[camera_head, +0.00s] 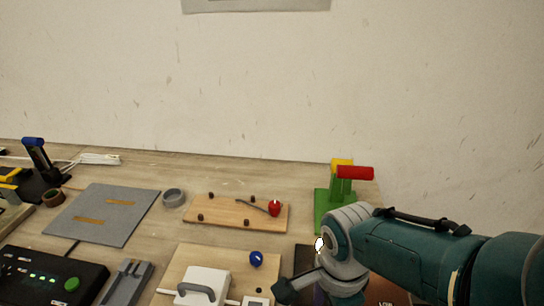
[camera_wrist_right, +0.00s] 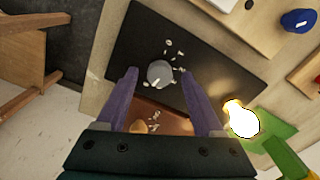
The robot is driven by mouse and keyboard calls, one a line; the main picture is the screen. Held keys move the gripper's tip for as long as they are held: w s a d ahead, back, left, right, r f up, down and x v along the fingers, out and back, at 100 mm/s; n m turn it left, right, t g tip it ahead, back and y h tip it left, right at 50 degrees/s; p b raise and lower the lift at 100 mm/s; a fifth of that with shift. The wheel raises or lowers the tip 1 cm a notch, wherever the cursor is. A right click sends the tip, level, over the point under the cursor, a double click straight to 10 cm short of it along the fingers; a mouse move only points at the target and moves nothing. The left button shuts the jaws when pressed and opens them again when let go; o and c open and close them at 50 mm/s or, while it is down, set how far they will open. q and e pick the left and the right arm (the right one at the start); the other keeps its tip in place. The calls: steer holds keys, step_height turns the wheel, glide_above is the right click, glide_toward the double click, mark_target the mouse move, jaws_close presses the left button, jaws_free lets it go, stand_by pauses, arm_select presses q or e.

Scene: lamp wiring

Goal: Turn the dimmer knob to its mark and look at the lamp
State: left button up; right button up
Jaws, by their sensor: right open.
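The dimmer knob (camera_wrist_right: 160,73), a grey round knob, sits on a black panel (camera_wrist_right: 133,40) with white marks around it. My right gripper (camera_wrist_right: 159,77) is open, its purple fingers on either side of the knob in the wrist view. I cannot tell whether they touch it. A pointer on the knob is too small to make out. The lamp bulb (camera_wrist_right: 241,118) glows bright white-yellow right of the fingers; it also shows in the head view (camera_head: 319,244), partly behind my right arm. In the head view my right arm hides the knob. My left gripper is not in view.
A wooden pegboard (camera_head: 228,213) and grey mat (camera_head: 120,208) lie farther left.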

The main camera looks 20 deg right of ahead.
step_height(320, 180, up, 8)
steer(key=p, duration=0.5)
steer(key=shift+r+p, duration=0.1)
steer(key=shift+p, duration=0.25)
steer(key=shift+r, duration=0.65)
steer(key=shift+d, duration=0.1)
steer(key=s+a+r+n+t, duration=0.1)
steer(key=s+r+n+t, duration=0.1)
steer(key=s+r+n, duration=0.75)
steer(key=s+a+r+n+t, duration=0.15)
steer(key=s+r+n, duration=0.4)
steer(key=n, duration=0.75)
step_height(320, 180, up, 22)
steer(key=w+d+p, duration=0.1)
steer(key=w+p, duration=0.1)
steer(key=p, duration=1.9)
steer(key=shift+m, duration=0.35)
